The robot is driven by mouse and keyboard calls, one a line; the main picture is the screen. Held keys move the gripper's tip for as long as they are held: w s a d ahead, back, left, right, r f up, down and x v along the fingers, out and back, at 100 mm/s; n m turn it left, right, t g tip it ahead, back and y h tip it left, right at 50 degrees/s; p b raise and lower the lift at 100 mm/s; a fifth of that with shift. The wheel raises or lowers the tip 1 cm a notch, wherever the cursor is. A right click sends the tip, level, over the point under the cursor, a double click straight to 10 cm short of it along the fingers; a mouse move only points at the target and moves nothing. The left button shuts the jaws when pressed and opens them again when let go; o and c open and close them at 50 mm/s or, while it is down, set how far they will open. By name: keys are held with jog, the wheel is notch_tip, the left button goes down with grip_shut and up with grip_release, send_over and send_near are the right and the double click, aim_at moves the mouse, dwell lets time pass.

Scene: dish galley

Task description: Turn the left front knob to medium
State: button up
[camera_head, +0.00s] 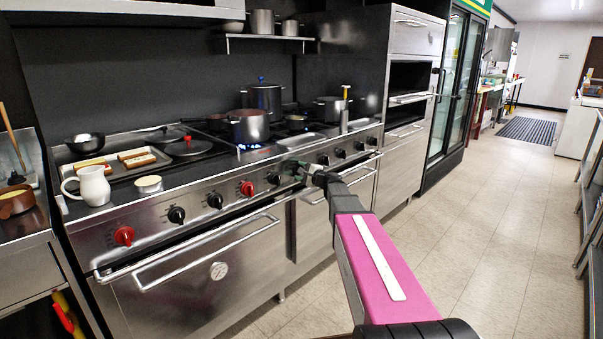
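The stove front carries a row of knobs. Black knobs stand between the red ones (176,215) and to the right of my gripper (323,159). My gripper (297,171) is at the panel, close in front of the knob row. Its fingers are small and dark, and they may hide a knob. I cannot tell whether they touch or grip one. No label marks the left front knob.
A blue flame (250,148) burns under a pot (249,126). Other pots (264,97) stand behind and to the right. Oven handles (200,250) protrude below the knobs. The tiled floor (480,240) at right is clear.

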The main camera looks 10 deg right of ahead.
jog(key=o, duration=0.9)
jog(key=v, duration=1)
jog(key=shift+s+d, duration=0.2)
jog(key=shift+s, duration=0.15)
